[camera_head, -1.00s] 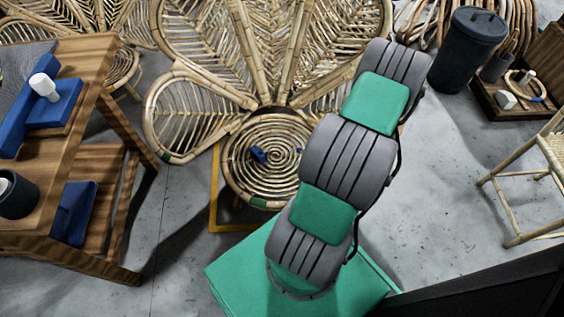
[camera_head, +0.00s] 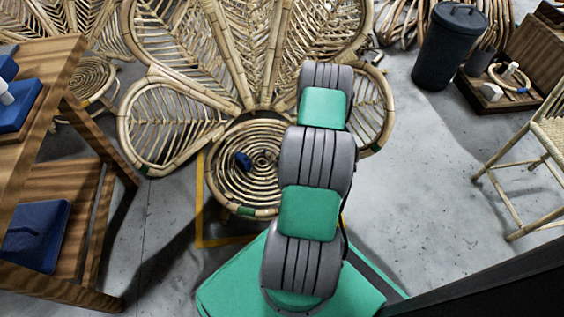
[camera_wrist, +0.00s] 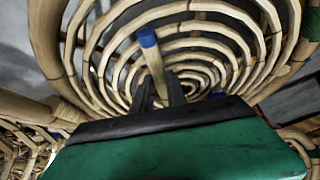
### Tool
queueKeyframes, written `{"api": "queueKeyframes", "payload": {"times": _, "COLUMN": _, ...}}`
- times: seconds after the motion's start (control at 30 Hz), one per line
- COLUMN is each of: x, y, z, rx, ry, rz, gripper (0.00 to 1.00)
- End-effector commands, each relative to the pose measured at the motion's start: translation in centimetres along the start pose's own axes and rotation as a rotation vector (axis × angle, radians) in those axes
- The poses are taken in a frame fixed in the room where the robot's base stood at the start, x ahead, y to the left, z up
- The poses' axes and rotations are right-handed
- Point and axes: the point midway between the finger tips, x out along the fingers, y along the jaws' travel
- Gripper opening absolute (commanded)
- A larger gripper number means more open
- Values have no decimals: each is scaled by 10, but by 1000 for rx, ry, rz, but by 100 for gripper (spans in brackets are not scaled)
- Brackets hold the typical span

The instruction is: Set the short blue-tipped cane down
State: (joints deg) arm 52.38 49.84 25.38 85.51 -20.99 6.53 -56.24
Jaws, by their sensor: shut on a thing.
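The short blue-tipped cane (camera_wrist: 154,62) is between the fingers of my gripper (camera_wrist: 160,92) in the wrist view. Its blue end (camera_wrist: 147,37) points toward the top of the picture, and its other end is hidden by the fingers. My gripper is shut on it, in front of the round spiral rattan seat (camera_wrist: 200,42). I cannot tell whether the cane touches the seat. In the head view my arm hides the gripper and the held cane. The rattan chair's seat (camera_head: 225,188) shows left of my arm.
A small blue object (camera_head: 243,160) is on the seat. A wooden workbench (camera_head: 62,75) stands at left. A dark bin (camera_head: 447,50) and a low tray (camera_head: 470,97) with a cane ring (camera_head: 508,70) and white block (camera_head: 491,92) are at right. Open floor (camera_head: 415,180) lies right of my arm.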

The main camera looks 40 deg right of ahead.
Motion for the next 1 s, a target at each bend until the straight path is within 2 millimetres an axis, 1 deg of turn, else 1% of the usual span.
{"api": "queueKeyframes", "payload": {"times": 0.17, "x": 3, "y": 0, "z": 2, "rx": 0, "ry": 0, "rz": -1, "gripper": 0}}
{"api": "queueKeyframes", "payload": {"times": 0.2, "x": 2, "y": 0, "z": 1, "rx": 0, "ry": 0, "rz": 0, "gripper": 20}}
{"api": "queueKeyframes", "payload": {"times": 0.43, "x": 2, "y": 0, "z": 1, "rx": 0, "ry": 0, "rz": -1, "gripper": 39}}
{"api": "queueKeyframes", "payload": {"times": 0.67, "x": 1, "y": 0, "z": 1, "rx": 0, "ry": 0, "rz": -1, "gripper": 40}}
{"api": "queueKeyframes", "payload": {"times": 0.77, "x": -6, "y": 0, "z": -1, "rx": 1, "ry": 0, "rz": 0, "gripper": 40}}
{"api": "queueKeyframes", "payload": {"times": 0.87, "x": -25, "y": 1, "z": -3, "rx": 1, "ry": 1, "rz": 1, "gripper": 40}}
{"api": "queueKeyframes", "payload": {"times": 1.0, "x": -64, "y": 1, "z": -4, "rx": 2, "ry": 1, "rz": 1, "gripper": 40}}
